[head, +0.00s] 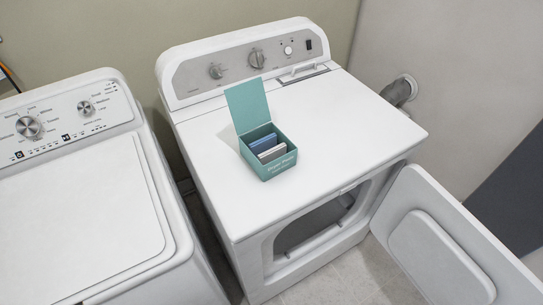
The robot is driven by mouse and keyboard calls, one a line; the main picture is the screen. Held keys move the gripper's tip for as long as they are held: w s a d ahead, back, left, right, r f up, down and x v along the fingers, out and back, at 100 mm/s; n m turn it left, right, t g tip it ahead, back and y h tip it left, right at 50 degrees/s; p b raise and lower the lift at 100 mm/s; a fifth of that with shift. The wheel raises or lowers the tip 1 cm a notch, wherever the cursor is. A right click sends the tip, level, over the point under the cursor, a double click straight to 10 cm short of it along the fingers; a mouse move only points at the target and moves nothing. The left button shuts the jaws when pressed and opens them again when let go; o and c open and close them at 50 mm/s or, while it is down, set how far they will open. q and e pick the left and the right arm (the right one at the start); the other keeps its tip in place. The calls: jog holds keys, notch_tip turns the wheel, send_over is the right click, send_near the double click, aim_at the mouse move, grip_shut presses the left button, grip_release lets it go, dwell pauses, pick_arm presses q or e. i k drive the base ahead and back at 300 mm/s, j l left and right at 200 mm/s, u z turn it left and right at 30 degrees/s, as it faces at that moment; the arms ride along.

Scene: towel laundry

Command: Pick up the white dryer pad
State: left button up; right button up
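A small teal box (268,172) with its lid (248,104) raised stands on top of the dryer (200,145). Inside it are upright pads: a white or light grey pad (272,154) towards the front and a blue pad (262,142) behind it. The lower parts of the pads are hidden by the box walls. Neither of my grippers shows in the head view.
The dryer's front door (432,250) hangs open to the right, with the dark drum opening beside it. A white washer (80,215) stands at the left, across a narrow gap. The dryer top around the box is clear. A vent hose (398,92) meets the wall.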

aim_at(266, 158)
jog(key=u, duration=0.85)
jog(key=k+l+u, duration=0.1)
jog(key=l+u, duration=0.2)
jog(key=k+l+u, duration=0.15)
jog(key=l+u, duration=0.15)
jog(key=k+l+u, duration=0.15)
jog(key=l+u, duration=0.15)
jog(key=l, duration=0.15)
jog(key=k+l+u, duration=0.3)
jog(key=k+l, duration=0.15)
jog(key=l, duration=0.15)
